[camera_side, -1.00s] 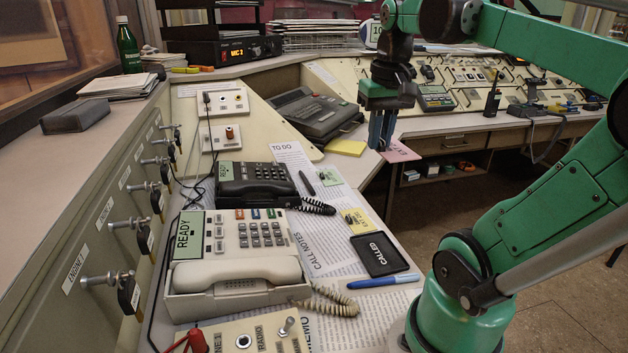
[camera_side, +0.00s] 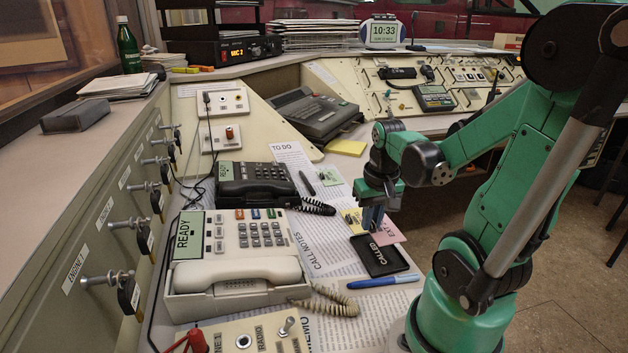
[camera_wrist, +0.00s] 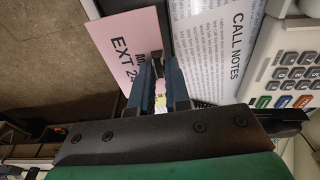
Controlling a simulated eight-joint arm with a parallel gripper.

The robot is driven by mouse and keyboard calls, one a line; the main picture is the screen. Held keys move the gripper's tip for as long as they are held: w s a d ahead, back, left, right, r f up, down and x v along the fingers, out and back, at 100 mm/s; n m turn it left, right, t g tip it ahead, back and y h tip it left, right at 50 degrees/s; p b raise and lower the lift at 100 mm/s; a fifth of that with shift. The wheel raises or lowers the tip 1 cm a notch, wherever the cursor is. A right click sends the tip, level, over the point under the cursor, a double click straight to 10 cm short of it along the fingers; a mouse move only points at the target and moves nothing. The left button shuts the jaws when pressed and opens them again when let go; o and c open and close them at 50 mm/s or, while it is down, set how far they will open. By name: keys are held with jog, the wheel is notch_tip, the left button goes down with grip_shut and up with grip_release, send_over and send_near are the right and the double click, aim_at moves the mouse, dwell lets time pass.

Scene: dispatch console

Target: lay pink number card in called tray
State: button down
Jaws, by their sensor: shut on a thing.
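The pink number card (camera_side: 389,232) is held in my gripper (camera_side: 373,216), just above the right rear part of the black tray marked CALLED (camera_side: 381,262). In the wrist view the pink card (camera_wrist: 128,38) shows the letters EXT and part of a number, and my gripper (camera_wrist: 158,62) is shut on its edge. The tray lies on the desk and looks empty. My gripper hides part of its far edge. I cannot tell whether the card touches the tray.
A blue pen (camera_side: 385,282) lies just in front of the tray. A yellow card (camera_side: 352,218) and a green card (camera_side: 329,176) lie behind it. A cream phone (camera_side: 236,262) and a black phone (camera_side: 255,182) stand to the left. The desk edge drops off at right.

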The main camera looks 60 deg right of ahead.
aim_at(371, 230)
jog(key=shift+f, duration=1.95)
jog(key=shift+f, duration=0.55)
jog(key=c, duration=0.9)
grip_release()
jog(key=shift+o, duration=0.2)
jog(key=shift+r, duration=0.1)
